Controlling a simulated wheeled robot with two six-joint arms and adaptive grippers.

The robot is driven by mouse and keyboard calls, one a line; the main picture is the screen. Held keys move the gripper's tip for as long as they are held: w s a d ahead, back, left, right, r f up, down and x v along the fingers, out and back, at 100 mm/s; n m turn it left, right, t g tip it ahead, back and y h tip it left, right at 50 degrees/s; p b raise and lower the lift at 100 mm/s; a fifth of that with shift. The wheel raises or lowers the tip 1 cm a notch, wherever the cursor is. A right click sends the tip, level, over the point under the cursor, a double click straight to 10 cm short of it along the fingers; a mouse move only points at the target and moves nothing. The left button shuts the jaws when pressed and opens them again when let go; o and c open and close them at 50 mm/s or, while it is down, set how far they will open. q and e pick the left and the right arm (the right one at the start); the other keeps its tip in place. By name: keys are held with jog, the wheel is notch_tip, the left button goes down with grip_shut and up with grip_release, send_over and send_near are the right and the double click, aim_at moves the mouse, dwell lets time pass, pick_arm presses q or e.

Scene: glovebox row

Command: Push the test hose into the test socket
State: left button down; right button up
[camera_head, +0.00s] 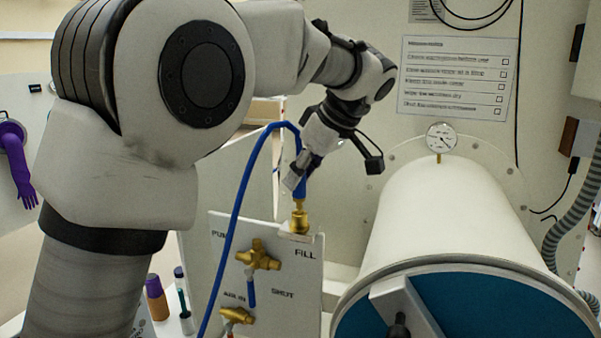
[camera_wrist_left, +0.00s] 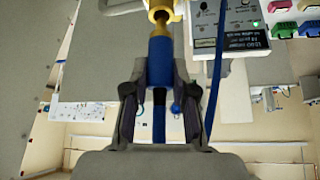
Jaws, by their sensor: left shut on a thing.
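My left gripper (camera_head: 301,176) is shut on the blue end of the test hose (camera_head: 238,205), above the valve panel. The hose arches up from the grip and hangs down to the left. The hose end points down at a brass socket (camera_head: 299,217) on a small bracket at the panel's top edge. In the left wrist view the blue sleeve (camera_wrist_left: 160,62) sits between the fingers (camera_wrist_left: 160,92), in line with brass (camera_wrist_left: 161,14) and seemingly meeting it. I cannot tell how deep the hose end sits. My right gripper is not in view.
The white panel (camera_head: 283,292) carries brass valves (camera_head: 258,256) with blue levers below the socket. A large white cylinder (camera_head: 437,218) with a gauge (camera_head: 441,137) stands close on the right. Small bottles (camera_head: 157,298) stand at lower left. A purple glove (camera_head: 18,157) hangs far left.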

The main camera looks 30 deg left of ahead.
pick_arm(q)
jog(key=shift+f+b, duration=0.9)
jog(key=shift+f, duration=0.5)
jog(key=c, duration=0.9)
grip_release()
jog(key=shift+o, duration=0.2)
jog(key=v, duration=1.2)
jog(key=shift+f, duration=0.1)
